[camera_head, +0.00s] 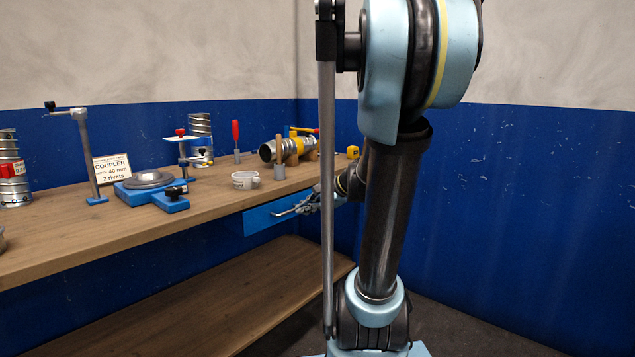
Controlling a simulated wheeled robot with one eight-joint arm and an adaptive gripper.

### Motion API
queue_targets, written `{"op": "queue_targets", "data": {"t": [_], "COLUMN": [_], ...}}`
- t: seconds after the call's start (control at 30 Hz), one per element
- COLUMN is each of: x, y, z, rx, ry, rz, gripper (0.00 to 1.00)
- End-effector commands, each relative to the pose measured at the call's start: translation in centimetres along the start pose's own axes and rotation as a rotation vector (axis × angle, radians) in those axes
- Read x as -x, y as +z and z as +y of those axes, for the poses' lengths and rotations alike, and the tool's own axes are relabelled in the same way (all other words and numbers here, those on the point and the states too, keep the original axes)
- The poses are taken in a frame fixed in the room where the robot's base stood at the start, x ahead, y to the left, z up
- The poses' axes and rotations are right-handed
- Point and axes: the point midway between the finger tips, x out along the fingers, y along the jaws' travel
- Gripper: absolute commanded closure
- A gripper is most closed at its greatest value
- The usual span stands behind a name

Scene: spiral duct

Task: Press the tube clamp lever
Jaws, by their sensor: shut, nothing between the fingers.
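A silver spiral tube (268,151) lies on its side in wooden supports at the far right of the workbench. A yellow clamp part sits around it, and a thin yellow lever (306,130) reaches out to the right above the tube. I take this to be the tube clamp lever; it is small, and its exact pose is hard to tell. My gripper (280,212) is shut and empty. It appears in front of the bench's front edge, lower in the picture than the tube and apart from the lever. My arm hides part of the area to the right.
On the workbench (110,222) stand a blue-based fixture with a grey disc (149,179), a grey post (85,150), a sign (112,168), a red-knobbed clamp (181,140), a red-handled tool (236,138) and a white cup (244,180). A blue panel (262,217) hangs under the edge.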

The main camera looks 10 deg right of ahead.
Motion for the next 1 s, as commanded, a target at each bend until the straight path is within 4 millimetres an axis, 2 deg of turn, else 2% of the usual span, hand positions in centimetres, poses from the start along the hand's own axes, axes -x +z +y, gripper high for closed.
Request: {"op": "queue_targets", "data": {"t": [0.03, 0.2, 0.37, 0.5, 0.63, 0.8, 1.0], "x": [-0.2, -0.6, -0.3, 0.3, 1.2, 2.3, 2.8], "y": [-0.8, -3.4, -6.7, -10.1, -13.3, -16.4, -17.8], "z": [-1.8, -7.4, -12.1, -15.8, -18.3, -20.2, -20.9], "rx": [-0.074, -0.346, -0.6, -0.816, -0.993, -1.152, -1.223], "ry": [-0.043, -0.192, -0.322, -0.426, -0.505, -0.571, -0.596], "rz": [-0.017, -0.106, -0.212, -0.325, -0.435, -0.549, -0.607], "gripper": [1.0, 1.0, 1.0, 1.0, 1.0, 1.0, 1.0]}}
